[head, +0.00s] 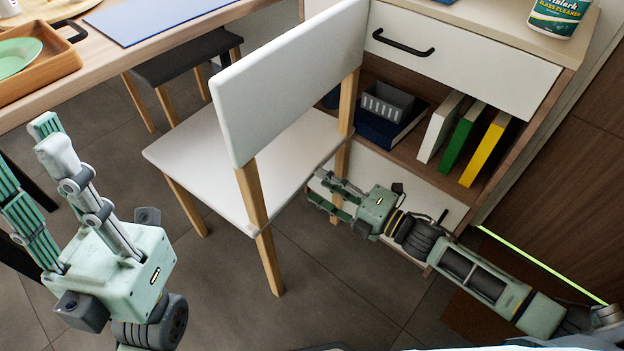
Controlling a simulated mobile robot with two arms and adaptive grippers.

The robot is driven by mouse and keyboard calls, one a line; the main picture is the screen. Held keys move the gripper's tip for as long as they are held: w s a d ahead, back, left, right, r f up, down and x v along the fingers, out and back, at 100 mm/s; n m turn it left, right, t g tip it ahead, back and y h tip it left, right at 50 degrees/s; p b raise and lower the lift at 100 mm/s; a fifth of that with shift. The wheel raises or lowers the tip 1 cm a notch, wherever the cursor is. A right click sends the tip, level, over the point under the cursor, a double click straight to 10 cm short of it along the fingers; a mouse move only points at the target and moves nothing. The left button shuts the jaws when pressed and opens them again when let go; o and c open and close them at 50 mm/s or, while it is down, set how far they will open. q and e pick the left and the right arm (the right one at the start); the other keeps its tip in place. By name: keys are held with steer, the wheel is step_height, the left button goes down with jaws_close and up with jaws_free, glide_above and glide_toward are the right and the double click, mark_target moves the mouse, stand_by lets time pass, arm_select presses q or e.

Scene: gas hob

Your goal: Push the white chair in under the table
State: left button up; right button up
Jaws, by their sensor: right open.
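The white chair (290,85) stands upright in the middle of the head view, with a white seat, white backrest and wooden legs. Its seat front faces left, toward the wooden table (105,50) at the upper left. The seat appears out from under the tabletop. My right gripper (322,191) is open and empty, low beside the chair's right rear leg; I cannot tell whether it touches. My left gripper (42,165) is open and empty, in the left foreground, apart from the chair.
A dark stool (188,57) stands partly under the table behind the chair. A cabinet (460,62) with a drawer and shelf of books is close on the right. A tray (45,75) and a blue mat (150,15) lie on the table. Tiled floor left of the chair is clear.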

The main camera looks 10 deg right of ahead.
mark_target(312, 177)
steer(key=x, duration=0.5)
steer(key=shift+w+a, duration=0.2)
jaws_close()
stand_by(0.6)
